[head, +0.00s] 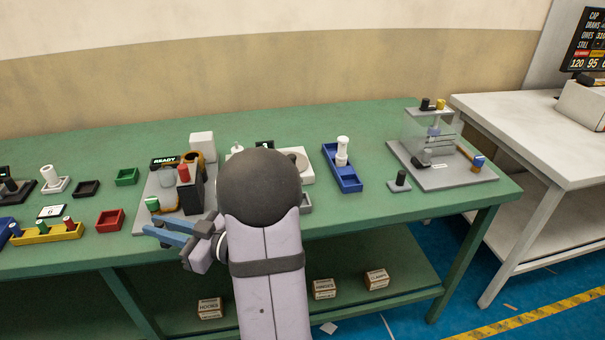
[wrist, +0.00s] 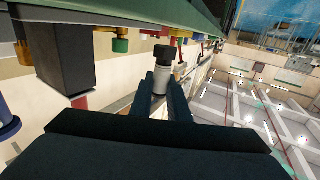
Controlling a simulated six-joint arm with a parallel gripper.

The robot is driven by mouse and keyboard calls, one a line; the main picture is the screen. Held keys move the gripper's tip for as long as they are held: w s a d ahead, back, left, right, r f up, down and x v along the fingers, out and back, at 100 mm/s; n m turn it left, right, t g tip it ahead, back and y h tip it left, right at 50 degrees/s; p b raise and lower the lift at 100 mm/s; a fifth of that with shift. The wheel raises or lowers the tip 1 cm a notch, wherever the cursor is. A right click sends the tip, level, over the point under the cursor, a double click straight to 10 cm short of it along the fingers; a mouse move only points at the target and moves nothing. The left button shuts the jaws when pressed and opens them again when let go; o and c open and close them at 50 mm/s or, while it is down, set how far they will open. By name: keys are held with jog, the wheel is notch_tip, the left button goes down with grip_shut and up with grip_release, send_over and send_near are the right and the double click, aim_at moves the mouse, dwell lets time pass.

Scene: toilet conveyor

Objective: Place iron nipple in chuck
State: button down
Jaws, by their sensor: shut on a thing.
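My gripper (head: 168,233) is at the front edge of the green bench, its blue-grey fingers pointing left. In the wrist view my gripper (wrist: 160,88) is shut on a small light-grey cylinder with a dark end, which I take for the iron nipple (wrist: 161,76). The nipple is held at the fingertips, apart from other things as far as I can tell; in the head view I cannot make it out. A station with a READY sign (head: 164,162), a black block (head: 190,193) and a red-topped part stands just behind the gripper. I cannot tell which part is the chuck.
A blue tray (head: 347,183) with a white part stands right of my arm. A clear-guarded fixture (head: 429,178) is at the bench's right end. Red (head: 110,220), green (head: 127,177) and black (head: 87,188) trays lie at left. My arm hides part of the bench's middle.

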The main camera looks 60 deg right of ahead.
jog(key=s+d+r+m+h+p, duration=0.25)
jog(key=d+r+h, duration=0.25)
jog(key=d+r, duration=0.75)
jog(key=s+d+f+m+g+h+b, duration=0.1)
jog(key=s+d+m+h+b, duration=0.2)
jog(key=d, duration=0.6)
jog(key=s+d+f+m+g+h+b, duration=0.1)
jog(key=s+d+m+h, duration=0.4)
jog(key=d, duration=0.4)
jog(key=s+d+f+m+g+h+b, duration=0.2)
jog(key=s+d+h, duration=0.5)
jog(key=s+d, duration=0.6)
jog(key=d+m+g+b, duration=0.1)
jog(key=m+g, duration=0.1)
jog(key=g, duration=0.1)
jog(key=shift+s+f+g, duration=0.2)
jog(key=shift+s+g, duration=0.1)
jog(key=shift+a, duration=0.1)
jog(key=shift+f+b, duration=0.55)
jog(key=shift+f, duration=4.25)
jog(key=shift+f, duration=0.15)
jog(key=shift+f, duration=0.15)
jog(key=c, duration=1.7)
grip_release()
